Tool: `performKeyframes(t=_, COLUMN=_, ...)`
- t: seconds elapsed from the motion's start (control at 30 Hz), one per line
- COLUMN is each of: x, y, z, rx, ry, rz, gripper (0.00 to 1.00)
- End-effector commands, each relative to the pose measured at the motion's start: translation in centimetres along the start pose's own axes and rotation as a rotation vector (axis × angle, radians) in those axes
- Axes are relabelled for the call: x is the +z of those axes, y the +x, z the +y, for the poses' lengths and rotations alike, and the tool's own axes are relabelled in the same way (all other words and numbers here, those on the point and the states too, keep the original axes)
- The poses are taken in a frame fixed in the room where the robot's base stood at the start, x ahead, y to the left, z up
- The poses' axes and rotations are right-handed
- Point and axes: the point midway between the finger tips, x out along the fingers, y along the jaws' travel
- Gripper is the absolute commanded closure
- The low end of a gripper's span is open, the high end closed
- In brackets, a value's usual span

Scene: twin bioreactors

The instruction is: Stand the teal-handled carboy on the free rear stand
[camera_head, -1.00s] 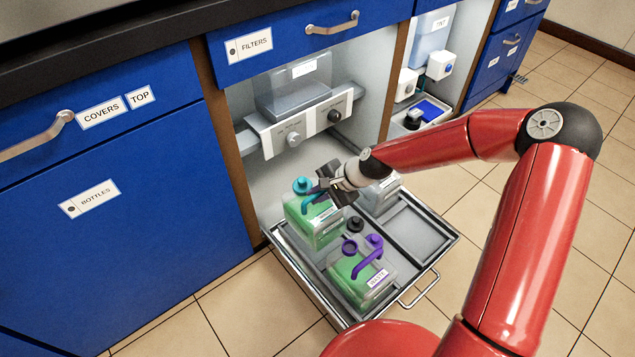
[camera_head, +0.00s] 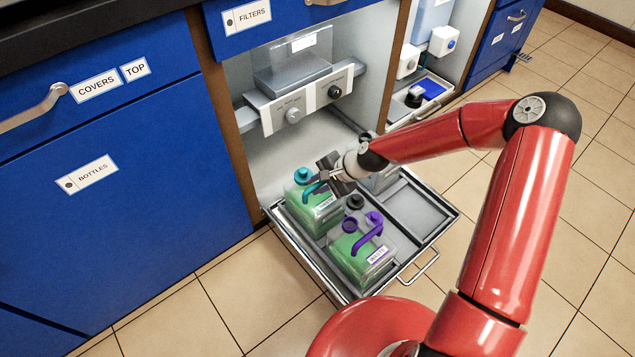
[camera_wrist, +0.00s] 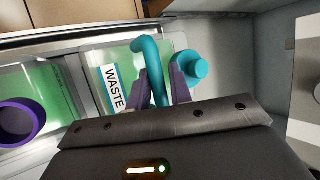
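The teal-handled carboy (camera_head: 312,219) is a clear box with green liquid, a teal cap and a teal handle. It is at the left rear of the pulled-out tray (camera_head: 437,209). My gripper (camera_head: 320,185) is at its handle. In the wrist view my gripper's fingers (camera_wrist: 162,92) lie on both sides of the teal handle (camera_wrist: 146,50) and look shut on it. The teal cap (camera_wrist: 196,68) is just right of the fingers, and a WASTE label (camera_wrist: 112,88) is to the left. Whether the carboy's bottom touches the tray is hidden. I cannot make out which place is the free rear stand.
A purple-handled carboy (camera_head: 350,262) stands close in front. A pale container (camera_head: 383,180) is partly hidden behind my gripper. The tray's right front is bare. The grey unit (camera_head: 310,100) hangs above the rear. A second bay with a blue pad (camera_head: 431,88) is further right.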

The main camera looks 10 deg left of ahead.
Motion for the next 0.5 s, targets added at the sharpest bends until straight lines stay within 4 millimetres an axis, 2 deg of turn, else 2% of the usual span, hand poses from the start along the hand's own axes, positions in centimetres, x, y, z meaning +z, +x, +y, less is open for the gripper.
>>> performKeyframes(t=0.03, x=0.0, y=0.0, z=-0.1, rx=-0.001, ry=-0.001, rz=0.0, gripper=0.73)
performKeyframes(t=0.1, x=0.0, y=0.0, z=-0.1, rx=-0.001, ry=-0.001, rz=0.0, gripper=0.64)
performKeyframes(t=0.37, x=0.0, y=-0.1, z=-0.1, rx=0.0, ry=0.0, rz=0.0, gripper=0.64)
performKeyframes(t=0.5, x=-0.1, y=-1.4, z=-0.1, rx=-0.002, ry=0.001, rz=0.003, gripper=0.64)
